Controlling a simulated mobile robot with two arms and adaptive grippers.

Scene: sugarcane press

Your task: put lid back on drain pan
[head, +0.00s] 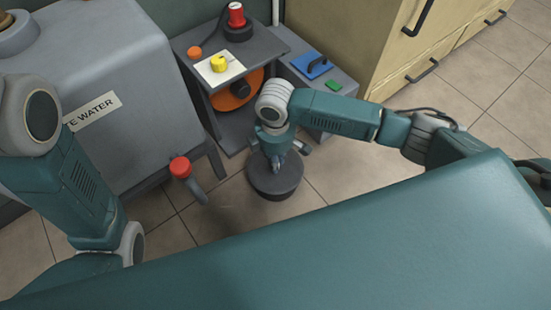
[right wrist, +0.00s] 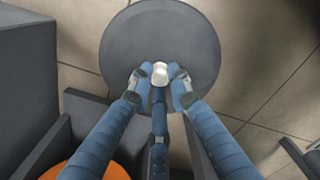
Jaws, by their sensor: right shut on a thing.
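A round, dark grey lid (right wrist: 160,35) with a pale knob (right wrist: 160,73) fills the top middle of the right wrist view. My right gripper (right wrist: 160,80) is shut on the knob, with its fingers around it. In the head view, my right gripper (head: 277,163) points down over the lid (head: 275,182), near the tiled floor. A drain pan cannot be told apart from the lid; anything underneath is hidden. I cannot tell whether the lid touches something below. My left arm comes in at the left, but its gripper is out of view.
A grey waste water tank (head: 125,65) with a red-handled tap (head: 180,168) stands at left. Behind the lid is a grey machine stand (head: 240,120) with an orange wheel (head: 237,93), beside a low grey block (head: 340,82). Wooden cabinets (head: 350,35) stand behind. Floor tiles (head: 335,178) right of the lid are clear.

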